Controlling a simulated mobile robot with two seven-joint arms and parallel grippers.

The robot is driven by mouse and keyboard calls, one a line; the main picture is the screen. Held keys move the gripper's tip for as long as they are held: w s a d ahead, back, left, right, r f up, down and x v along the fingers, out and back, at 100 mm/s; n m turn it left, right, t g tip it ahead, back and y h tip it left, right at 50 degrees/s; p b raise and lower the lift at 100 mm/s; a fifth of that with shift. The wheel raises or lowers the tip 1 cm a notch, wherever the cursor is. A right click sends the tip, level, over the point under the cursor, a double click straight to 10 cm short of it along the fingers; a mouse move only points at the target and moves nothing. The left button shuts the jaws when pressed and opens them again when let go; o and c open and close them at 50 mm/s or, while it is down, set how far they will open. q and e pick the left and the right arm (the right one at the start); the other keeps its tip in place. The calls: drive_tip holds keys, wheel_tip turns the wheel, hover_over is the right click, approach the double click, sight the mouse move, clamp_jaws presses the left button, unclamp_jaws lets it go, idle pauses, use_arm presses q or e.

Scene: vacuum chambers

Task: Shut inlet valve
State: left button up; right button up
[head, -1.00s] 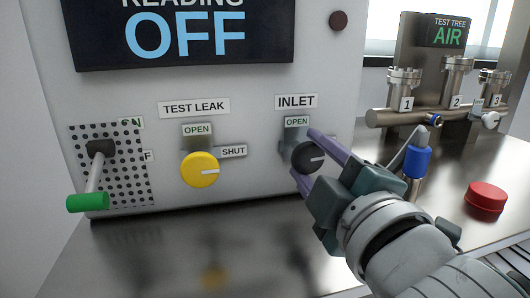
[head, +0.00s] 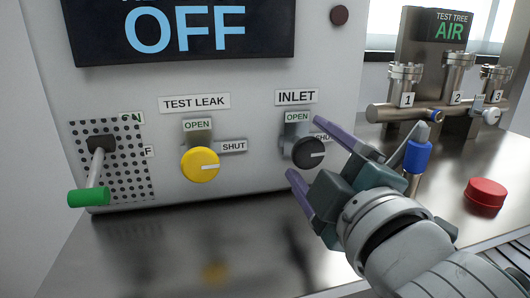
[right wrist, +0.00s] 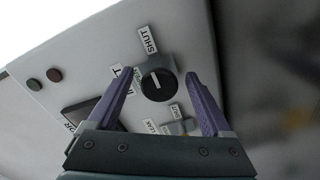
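The black inlet knob (head: 308,153) is on the pale panel under the INLET and OPEN labels. Its white mark points right, toward the partly hidden SHUT label (head: 323,137). In the right wrist view the mark on the knob (right wrist: 158,88) points at the SHUT label (right wrist: 148,41). My right gripper (head: 304,151) is open, with its purple fingers on either side of the knob's front. In the right wrist view the open fingers (right wrist: 160,74) show gaps to the knob on both sides. My left gripper is not in view.
A yellow test leak knob (head: 200,164) points at its SHUT label. A green-handled lever (head: 89,197) sticks out at left. A red button (head: 485,193), a blue-collared toggle (head: 417,157) and the metal test tree (head: 400,114) stand to the right.

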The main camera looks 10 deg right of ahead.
drive_tip(key=shift+s, duration=0.55)
drive_tip(key=s+p, duration=0.1)
drive_tip(key=s, duration=0.8)
drive_tip(key=shift+d, duration=0.15)
drive_tip(key=shift+w, duration=0.1)
